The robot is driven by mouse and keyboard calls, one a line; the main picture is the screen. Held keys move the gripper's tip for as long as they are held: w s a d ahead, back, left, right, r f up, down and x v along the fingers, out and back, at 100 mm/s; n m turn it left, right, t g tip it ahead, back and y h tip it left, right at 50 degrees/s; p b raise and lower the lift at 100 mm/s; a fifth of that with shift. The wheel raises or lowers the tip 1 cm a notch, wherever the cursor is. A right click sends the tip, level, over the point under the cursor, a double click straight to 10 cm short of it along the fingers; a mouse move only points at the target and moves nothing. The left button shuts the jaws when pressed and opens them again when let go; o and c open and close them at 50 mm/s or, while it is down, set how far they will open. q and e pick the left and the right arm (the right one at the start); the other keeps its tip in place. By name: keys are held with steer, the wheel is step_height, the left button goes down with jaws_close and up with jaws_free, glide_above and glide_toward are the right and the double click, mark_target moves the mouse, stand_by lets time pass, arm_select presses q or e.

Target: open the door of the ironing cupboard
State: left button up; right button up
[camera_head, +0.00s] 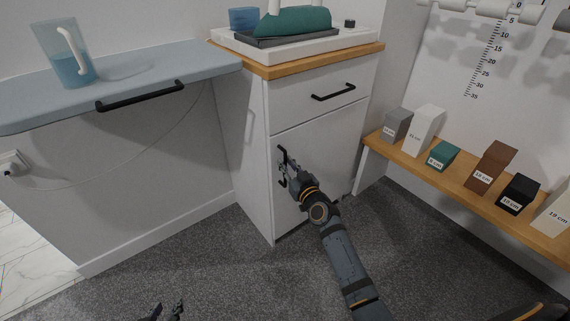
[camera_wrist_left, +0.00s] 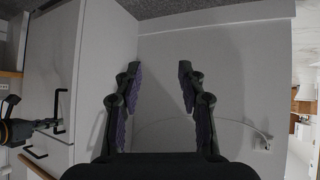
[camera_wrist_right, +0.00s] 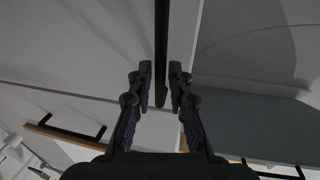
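The ironing cupboard (camera_head: 240,150) is white with a wooden top. Its lower door (camera_head: 325,150) looks flush with the front, with a black vertical handle (camera_head: 283,168) near its left edge. My right gripper (camera_head: 287,170) is at this handle. My left gripper (camera_head: 168,310) is low at the bottom edge of the head view, away from the cupboard. The left wrist view shows its fingers (camera_wrist_left: 158,90) apart and empty.
A drawer with a black handle (camera_head: 333,92) is above the door. A blue-grey ironing board (camera_head: 150,75) with a jug (camera_head: 68,65) juts out at left. A wooden shelf (camera_head: 480,200) with labelled boxes stands at right. Carpet (camera_head: 210,260) before the cupboard is clear.

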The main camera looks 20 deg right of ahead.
steer(key=shift+w+a, duration=0.1)
steer(key=shift+w, duration=0.6)
arm_select(q)
steer(key=shift+w+r+t, duration=0.4)
steer(key=shift+w+r, duration=0.35)
steer(key=shift+r, duration=0.1)
arm_select(e)
steer(key=shift+c, duration=0.4)
jaws_close()
